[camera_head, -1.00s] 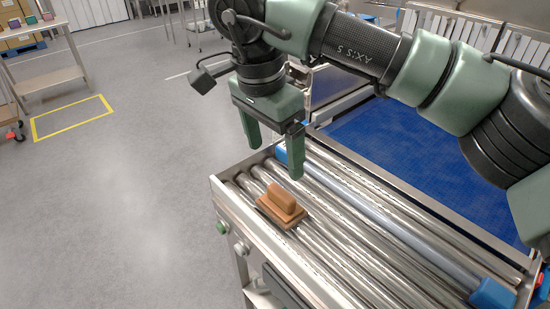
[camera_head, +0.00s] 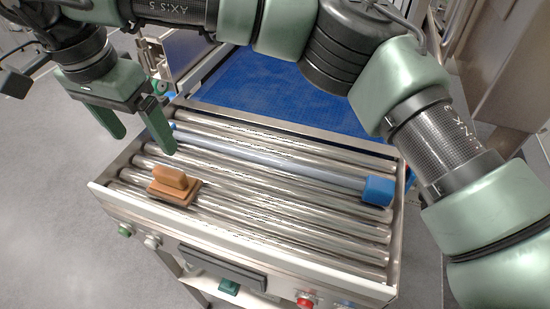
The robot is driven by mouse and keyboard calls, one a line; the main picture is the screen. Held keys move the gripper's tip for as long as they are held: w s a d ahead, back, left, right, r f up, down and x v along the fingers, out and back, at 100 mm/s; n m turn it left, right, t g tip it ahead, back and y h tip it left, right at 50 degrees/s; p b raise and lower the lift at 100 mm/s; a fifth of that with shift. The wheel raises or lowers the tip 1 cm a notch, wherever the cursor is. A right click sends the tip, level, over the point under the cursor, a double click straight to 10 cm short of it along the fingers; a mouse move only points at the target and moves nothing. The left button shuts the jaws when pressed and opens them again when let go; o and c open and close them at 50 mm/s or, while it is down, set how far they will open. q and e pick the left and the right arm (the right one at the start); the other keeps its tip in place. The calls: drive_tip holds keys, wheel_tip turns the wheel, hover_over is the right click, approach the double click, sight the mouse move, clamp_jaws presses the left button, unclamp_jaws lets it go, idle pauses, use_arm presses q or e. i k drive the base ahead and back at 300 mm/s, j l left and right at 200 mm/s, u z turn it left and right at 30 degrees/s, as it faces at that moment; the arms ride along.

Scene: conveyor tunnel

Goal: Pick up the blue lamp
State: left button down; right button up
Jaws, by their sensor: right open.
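The blue lamp (camera_head: 280,160) looks like a long pale-blue tube with blue end caps. It lies among the metal rollers of the conveyor, from the far left to the right side. Its right cap (camera_head: 378,190) shows fully; its left cap shows only in part behind a finger of my right gripper. My right gripper (camera_head: 147,144) is open and empty, with its fingers pointing down at the left end of the conveyor. It appears above the rollers near the lamp's left end; whether it touches anything is unclear. My left gripper is not in view.
A brown block with a handle-like top (camera_head: 174,187) sits on the rollers (camera_head: 250,212) at the near left. The conveyor's metal rim surrounds them, with buttons on its front. A blue belt (camera_head: 270,95) lies behind. Open floor (camera_head: 50,200) is at the left.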

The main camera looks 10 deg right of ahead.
sight(375, 190)
drive_tip(key=j+z, duration=0.35)
drive_tip(key=i+j+z, duration=0.1)
drive_tip(key=j+z, duration=0.6)
